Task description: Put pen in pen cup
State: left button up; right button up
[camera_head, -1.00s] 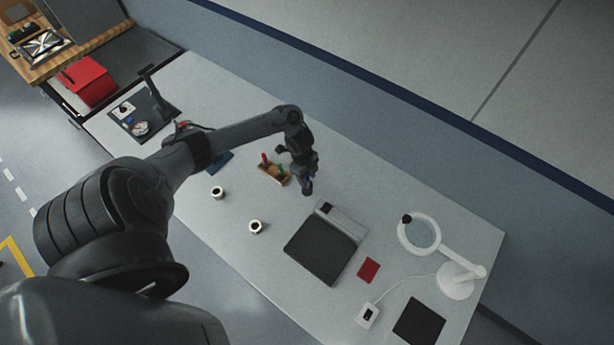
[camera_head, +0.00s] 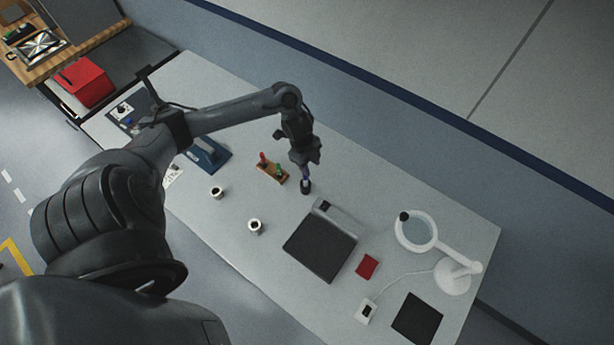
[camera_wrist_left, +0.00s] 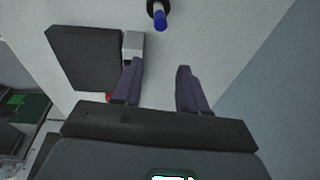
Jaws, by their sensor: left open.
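The pen (camera_wrist_left: 160,20) shows in the left wrist view as a blue, round-ended stick at the top edge. It rises out of a dark round pen cup (camera_wrist_left: 151,8), partly cut off by the frame. In the head view the dark cup (camera_head: 305,187) stands upright on the table, with the blue of the pen (camera_head: 306,174) just above it. My left gripper (camera_head: 305,161) is above the cup, pointing down. In the left wrist view its two fingers (camera_wrist_left: 160,68) are apart with nothing between them, clear of the pen. My right gripper is not in view.
A black device with a grey block (camera_head: 320,248) lies just right of the cup. A wooden holder (camera_head: 272,172) with red and green pieces is at its left. Two small white rolls (camera_head: 255,226), a red pad (camera_head: 367,266) and a white magnifier lamp (camera_head: 452,276) stand on the table.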

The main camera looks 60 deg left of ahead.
pick_arm(q)
jog(key=s+d+n+t, duration=0.1)
jog(key=d+n+t, duration=0.25)
jog(key=d, duration=1.75)
jog(key=s+d+r+n, duration=0.1)
jog(key=s+r+n, duration=0.2)
jog(key=s, duration=0.3)
jog(key=s+d+r+n+g+y, duration=0.1)
jog(key=s+r+n, duration=0.3)
jog(key=s+n, duration=0.1)
jog(key=shift+s, duration=0.55)
jog(key=shift+r+g, duration=0.1)
jog(key=shift+g, duration=0.15)
notch_tip(320, 180, up, 5)
jog(key=p, duration=0.5)
jog(key=shift+r, duration=0.15)
